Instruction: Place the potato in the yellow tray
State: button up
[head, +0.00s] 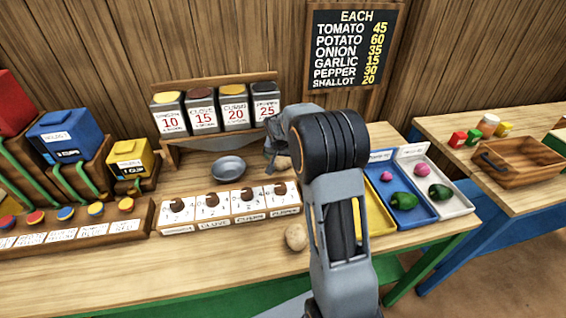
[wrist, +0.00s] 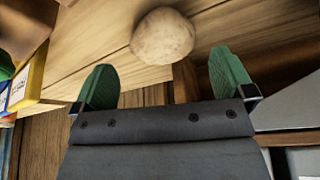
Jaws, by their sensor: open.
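A round tan potato (head: 295,236) sits on the table near its front edge, left of my arm. A second tan, rounded thing (head: 283,162) shows partly behind my gripper, near the back of the table. In the wrist view a round tan potato (wrist: 162,37) lies just beyond my open gripper (wrist: 162,78), between the lines of its two green fingers and apart from them. I cannot tell for sure which of the two it is. The yellow tray (head: 377,218) is right of my arm, partly hidden by it; the visible part looks empty.
A blue tray (head: 407,217) and a white tray (head: 455,205) with vegetables stand right of the yellow one. A grey bowl (head: 228,168), labelled canisters (head: 202,108) and a row of knobbed boxes (head: 230,208) are left of my arm.

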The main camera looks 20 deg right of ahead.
aim_at(282, 159)
jog(key=shift+p+x, duration=0.5)
jog(key=shift+x, duration=2.05)
jog(key=shift+a, duration=0.1)
jog(key=shift+c, duration=0.2)
jog(key=c, duration=0.9)
jog(key=shift+r, duration=0.1)
